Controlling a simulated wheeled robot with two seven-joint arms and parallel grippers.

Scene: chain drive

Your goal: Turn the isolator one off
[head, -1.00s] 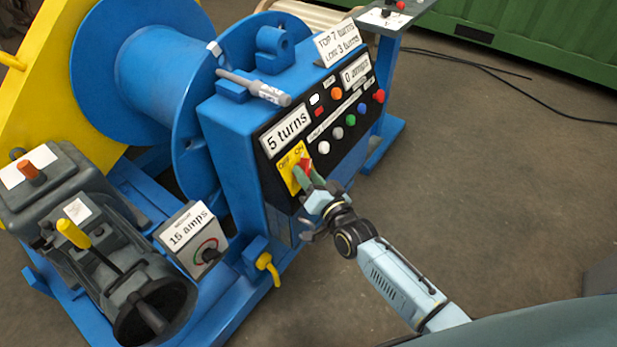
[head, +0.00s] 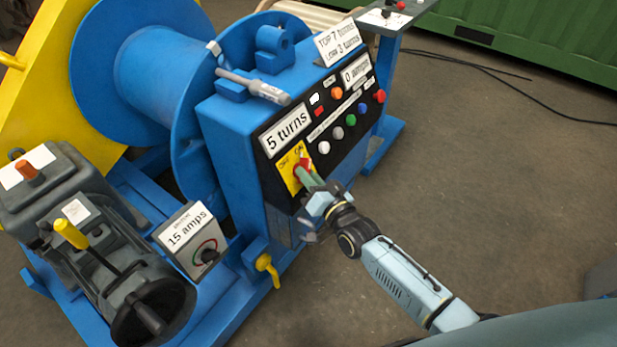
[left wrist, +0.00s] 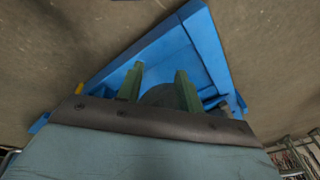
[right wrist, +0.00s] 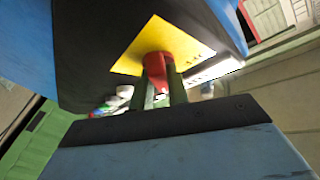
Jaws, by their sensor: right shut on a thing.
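The isolator is a yellow plate (head: 287,177) on the black front panel of the blue cabinet, marked OFF on the left and ON on the right. Its red handle (head: 303,163) sits on the plate, with its upper end near the ON mark. My right gripper (head: 307,178) is shut on this handle. In the right wrist view the red handle (right wrist: 157,70) stands between my green fingers, in front of the yellow plate (right wrist: 184,38). My left gripper (left wrist: 159,85) is outside the head view. Its fingers are apart, and I see nothing held between them.
Coloured buttons (head: 337,132) and a "5 turns" display (head: 286,132) are close above the isolator. A yellow lever (head: 268,270) is low on the cabinet. A "15 amps" box (head: 190,240) and a grey machine stand at left.

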